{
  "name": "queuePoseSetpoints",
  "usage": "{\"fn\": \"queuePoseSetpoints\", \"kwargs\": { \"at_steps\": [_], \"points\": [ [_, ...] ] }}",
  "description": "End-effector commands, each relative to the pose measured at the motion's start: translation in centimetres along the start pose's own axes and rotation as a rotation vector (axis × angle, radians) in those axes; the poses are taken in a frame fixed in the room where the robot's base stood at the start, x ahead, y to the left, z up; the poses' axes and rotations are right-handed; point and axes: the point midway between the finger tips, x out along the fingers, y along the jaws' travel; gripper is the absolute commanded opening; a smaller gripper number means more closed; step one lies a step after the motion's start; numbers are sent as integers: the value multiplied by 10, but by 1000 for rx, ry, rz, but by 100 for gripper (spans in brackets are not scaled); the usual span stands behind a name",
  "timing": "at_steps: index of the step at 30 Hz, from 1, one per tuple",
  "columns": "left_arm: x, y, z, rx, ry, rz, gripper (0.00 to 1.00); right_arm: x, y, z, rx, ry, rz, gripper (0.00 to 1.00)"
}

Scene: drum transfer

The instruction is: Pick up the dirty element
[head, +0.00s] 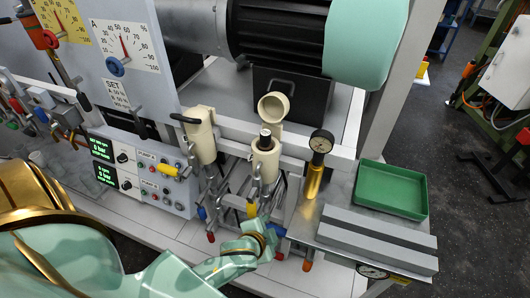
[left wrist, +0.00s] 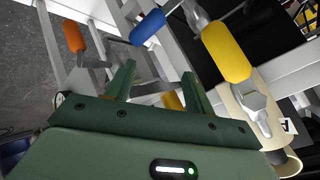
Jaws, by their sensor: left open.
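No part is plainly marked as the dirty element. A beige upright housing (head: 265,165) stands at the middle, with a small pale and dark piece (head: 265,136) showing at its top; I cannot tell if that is the element. A beige open cup (head: 273,107) is tilted behind it. My left gripper (head: 266,234) is below and in front of the housing, by the valve handles. In the left wrist view its two fingers (left wrist: 158,82) are apart, with nothing clearly held between them. A beige body (left wrist: 246,104) lies to their right there. My right gripper is not in view.
A second beige housing (head: 203,140) stands left. A yellow handle (left wrist: 227,50), a blue handle (left wrist: 147,26) and an orange handle (left wrist: 73,36) are close to the fingers. A brass cylinder with a gauge (head: 315,180) and an empty green tray (head: 391,190) stand right.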

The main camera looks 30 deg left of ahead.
Motion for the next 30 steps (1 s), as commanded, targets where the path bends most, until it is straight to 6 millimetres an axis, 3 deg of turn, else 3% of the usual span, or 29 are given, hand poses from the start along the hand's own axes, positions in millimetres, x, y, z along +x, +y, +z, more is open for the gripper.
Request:
{"fn": "queuePoseSetpoints", "kwargs": {
  "at_steps": [2,3,7,11,15,18,20,23,26,27,30],
  "points": [
    [-16,-30,-33,20,58,-65,54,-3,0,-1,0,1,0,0],
    [-10,-40,-56,41,137,-96,54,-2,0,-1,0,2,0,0],
    [-12,-72,-139,121,404,-191,54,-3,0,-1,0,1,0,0],
    [-37,-96,-230,256,727,-267,54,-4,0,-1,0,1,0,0],
    [-90,-98,-326,552,1154,-278,54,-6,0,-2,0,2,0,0],
    [-125,-81,-360,896,1419,-176,54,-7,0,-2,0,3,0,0],
    [-133,-73,-358,1136,1500,-58,54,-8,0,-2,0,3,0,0],
    [-122,-87,-327,1544,1445,217,54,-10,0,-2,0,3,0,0],
    [-103,-144,-279,1828,1160,516,54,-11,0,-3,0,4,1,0],
    [-99,-174,-260,1887,1011,619,54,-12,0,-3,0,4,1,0],
    [-104,-248,-221,1912,654,804,54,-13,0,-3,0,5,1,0]
  ]
}}
